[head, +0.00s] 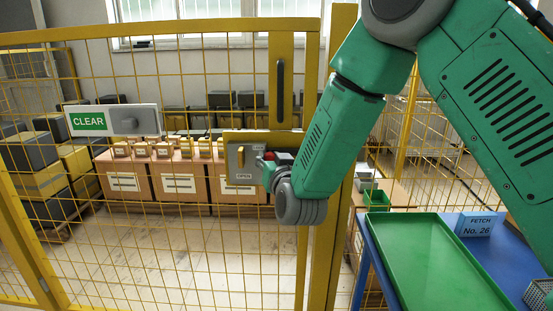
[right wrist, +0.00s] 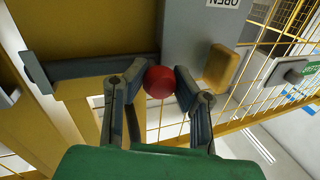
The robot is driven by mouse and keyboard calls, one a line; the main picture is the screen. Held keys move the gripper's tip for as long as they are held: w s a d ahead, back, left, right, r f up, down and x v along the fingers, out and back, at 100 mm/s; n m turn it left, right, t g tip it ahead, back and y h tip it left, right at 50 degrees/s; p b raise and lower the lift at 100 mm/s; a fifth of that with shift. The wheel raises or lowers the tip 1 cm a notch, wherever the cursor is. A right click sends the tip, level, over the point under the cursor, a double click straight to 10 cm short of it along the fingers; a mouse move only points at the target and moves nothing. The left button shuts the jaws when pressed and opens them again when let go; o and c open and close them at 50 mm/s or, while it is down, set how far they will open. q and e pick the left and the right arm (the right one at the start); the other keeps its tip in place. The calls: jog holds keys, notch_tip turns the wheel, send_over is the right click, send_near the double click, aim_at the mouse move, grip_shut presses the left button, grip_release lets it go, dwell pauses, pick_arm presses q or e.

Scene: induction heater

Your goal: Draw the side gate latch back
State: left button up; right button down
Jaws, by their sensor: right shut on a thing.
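The side gate (head: 150,35) is a yellow frame with wire mesh. On its right upright sits a latch with a grey plate (head: 239,160) on a yellow backing, marked OPEN, also in the right wrist view (right wrist: 196,30). A red ball knob (right wrist: 160,82) is between the fingertips of my right gripper (right wrist: 160,84), which is shut on it. A dark grey bar (right wrist: 85,68) runs left from the knob toward a yellow post. In the head view my right gripper (head: 272,168) is at the latch, and my arm partly hides it. My left gripper is not in view.
A yellow block (right wrist: 221,66) sticks out beside the knob. A black vertical handle (head: 280,90) is above the latch. A CLEAR sign (head: 88,121) hangs on the mesh. A green tray (head: 430,265) lies on a blue table (head: 375,250) at right. Boxes (head: 180,185) stand behind the gate.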

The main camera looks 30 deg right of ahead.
jog(key=shift+a, duration=0.1)
jog(key=c, duration=1.3)
grip_release()
jog(key=shift+w, duration=0.1)
jog(key=shift+o, duration=0.4)
jog(key=shift+a, duration=0.1)
jog(key=shift+a, duration=0.1)
jog(key=shift+s, duration=0.3)
jog(key=v, duration=1.1)
jog(key=shift+s+a, duration=0.15)
jog(key=shift+f, duration=0.1)
